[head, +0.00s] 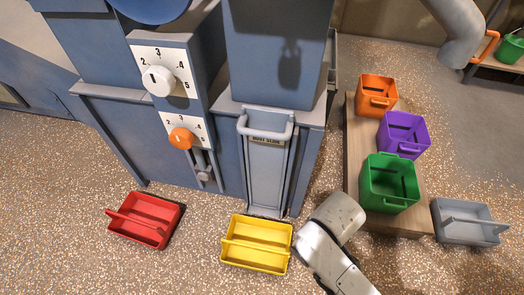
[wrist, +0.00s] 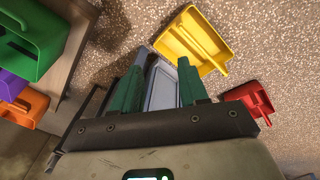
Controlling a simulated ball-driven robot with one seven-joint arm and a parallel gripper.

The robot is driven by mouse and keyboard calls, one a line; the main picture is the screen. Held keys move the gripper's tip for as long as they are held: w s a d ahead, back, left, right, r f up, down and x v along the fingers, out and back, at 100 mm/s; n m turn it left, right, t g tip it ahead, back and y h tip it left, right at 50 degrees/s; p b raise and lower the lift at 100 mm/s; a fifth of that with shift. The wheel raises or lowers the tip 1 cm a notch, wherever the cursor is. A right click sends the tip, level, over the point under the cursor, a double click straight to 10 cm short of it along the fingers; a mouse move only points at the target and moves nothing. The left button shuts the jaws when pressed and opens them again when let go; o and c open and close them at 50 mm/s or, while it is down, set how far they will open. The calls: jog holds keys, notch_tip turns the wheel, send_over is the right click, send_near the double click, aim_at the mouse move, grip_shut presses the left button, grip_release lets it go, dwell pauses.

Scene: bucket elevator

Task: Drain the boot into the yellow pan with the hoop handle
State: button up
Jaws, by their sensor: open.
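The boot slide (head: 266,180) is a tall grey panel low on the blue elevator casing, with a label near its top. A light grey hoop handle (head: 266,136) sticks out at its top. The yellow pan (head: 240,262) lies on the floor at the foot of the slide and looks empty, with a bar across it. It also shows in the wrist view (wrist: 209,40). My gripper (wrist: 158,88) is open, its two green fingers apart. A grey-blue panel, apparently the slide, shows between and beyond them. In the head view my arm is at the lower right; its fingers cannot be made out.
A red pan (head: 148,231) lies left and a grey pan (head: 480,232) far right. Orange (head: 377,86), purple (head: 416,128) and green (head: 402,163) buckets stand on a wooden bench (head: 357,160). A white knob (head: 157,82) and orange knob (head: 181,138) sit on dials left of the slide.

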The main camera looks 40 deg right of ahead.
jog(key=w+d+r+h+p, duration=0.2)
jog(key=w+r+h+p, duration=0.1)
jog(key=w+r+p, duration=0.1)
jog(key=n+t+h+p, duration=0.8)
jog(key=p, duration=0.2)
send_near(257, 136)
jog(key=b+x, duration=0.1)
jog(key=x, duration=1)
jog(key=shift+r, duration=0.1)
grip_shut()
